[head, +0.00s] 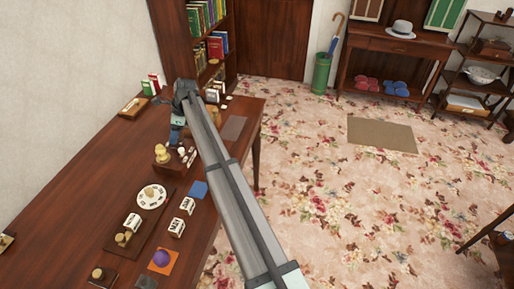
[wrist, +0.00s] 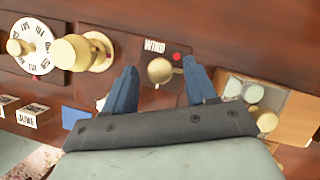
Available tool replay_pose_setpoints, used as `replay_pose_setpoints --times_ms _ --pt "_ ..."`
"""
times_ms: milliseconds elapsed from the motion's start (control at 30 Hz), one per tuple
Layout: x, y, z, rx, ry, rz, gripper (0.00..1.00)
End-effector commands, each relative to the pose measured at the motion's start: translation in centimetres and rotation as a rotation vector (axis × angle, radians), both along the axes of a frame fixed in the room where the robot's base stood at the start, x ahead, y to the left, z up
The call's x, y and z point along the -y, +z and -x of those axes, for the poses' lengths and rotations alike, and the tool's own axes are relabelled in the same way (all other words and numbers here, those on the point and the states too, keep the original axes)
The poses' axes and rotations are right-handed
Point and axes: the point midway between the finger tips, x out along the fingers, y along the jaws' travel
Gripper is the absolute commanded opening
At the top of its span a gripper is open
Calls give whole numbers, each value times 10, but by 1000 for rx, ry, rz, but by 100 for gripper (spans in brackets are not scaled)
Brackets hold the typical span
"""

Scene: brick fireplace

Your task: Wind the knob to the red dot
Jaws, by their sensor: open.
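The brass knob (wrist: 160,71) sits on a dark wooden panel below a white label reading WIND (wrist: 154,46). The red dot (wrist: 177,56) is on the panel just up and right of the knob. My gripper (wrist: 160,66) is open, with one blue finger on each side of the knob; small gaps show between fingers and knob. I cannot tell clearly which way the knob points. In the head view my gripper (head: 177,131) is over the far part of the desk, and the knob is hard to make out there.

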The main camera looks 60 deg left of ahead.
Motion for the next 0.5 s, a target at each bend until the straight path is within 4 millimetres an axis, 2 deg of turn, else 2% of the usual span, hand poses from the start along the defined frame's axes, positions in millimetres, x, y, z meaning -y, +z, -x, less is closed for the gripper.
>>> replay_pose_setpoints --times_ms 167,500 --pt "3 4 0 -1 -149 -1 56" --pt "13 56 -20 0 -142 -2 56"
